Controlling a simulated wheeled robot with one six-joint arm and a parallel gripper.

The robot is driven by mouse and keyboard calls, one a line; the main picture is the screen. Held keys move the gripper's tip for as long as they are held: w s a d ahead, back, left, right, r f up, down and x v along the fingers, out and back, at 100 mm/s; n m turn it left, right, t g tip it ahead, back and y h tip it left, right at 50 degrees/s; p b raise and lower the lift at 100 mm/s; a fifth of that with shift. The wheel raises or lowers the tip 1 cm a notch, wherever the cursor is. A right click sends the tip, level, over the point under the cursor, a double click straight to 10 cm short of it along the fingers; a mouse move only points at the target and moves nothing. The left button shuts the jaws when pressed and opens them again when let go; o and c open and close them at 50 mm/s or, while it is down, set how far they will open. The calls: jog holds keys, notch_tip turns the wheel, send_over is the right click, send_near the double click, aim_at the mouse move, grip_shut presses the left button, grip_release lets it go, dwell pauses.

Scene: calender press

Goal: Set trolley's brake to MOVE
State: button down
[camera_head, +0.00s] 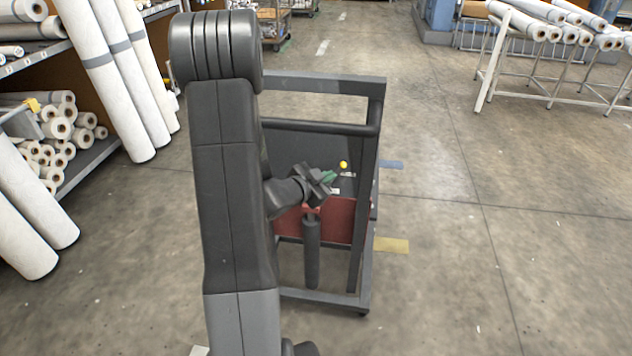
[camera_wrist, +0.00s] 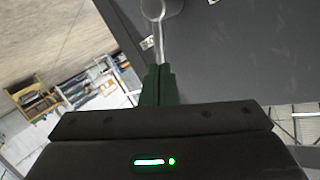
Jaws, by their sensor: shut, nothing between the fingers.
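The trolley (camera_head: 372,200) is a dark grey frame with a top handle bar and a red lower panel (camera_head: 342,222). A small yellow knob (camera_head: 343,165) shows on its dark panel, beside small pale labels (camera_head: 347,175). My gripper (camera_head: 330,176) has green fingers, shut and empty, just left of and below the knob. In the wrist view the shut fingertips (camera_wrist: 160,70) point at a thin metal rod (camera_wrist: 160,42) that runs from a grey round part. A pale label (camera_wrist: 146,43) lies beside the rod. Whether fingers and rod touch, I cannot tell. The label text is unreadable.
My arm hides the trolley's left side. A rack of white rolls (camera_head: 60,130) and leaning rolls (camera_head: 110,75) stand at left. A rack with rolls (camera_head: 545,75) stands at far right. A yellow floor mark (camera_head: 391,244) lies beside the trolley. The floor to the right is clear.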

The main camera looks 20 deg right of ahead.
jog(key=shift+w+d+f, duration=0.1)
jog(key=shift+w+d, duration=0.15)
jog(key=shift+d, duration=0.2)
jog(key=shift+s+d+f+m+y+b, duration=0.25)
jog(key=shift+s+d+m+y+b, duration=0.15)
jog(key=shift+d+b, duration=0.2)
jog(key=shift+w+a+r, duration=0.1)
jog(key=shift+w+a, duration=0.05)
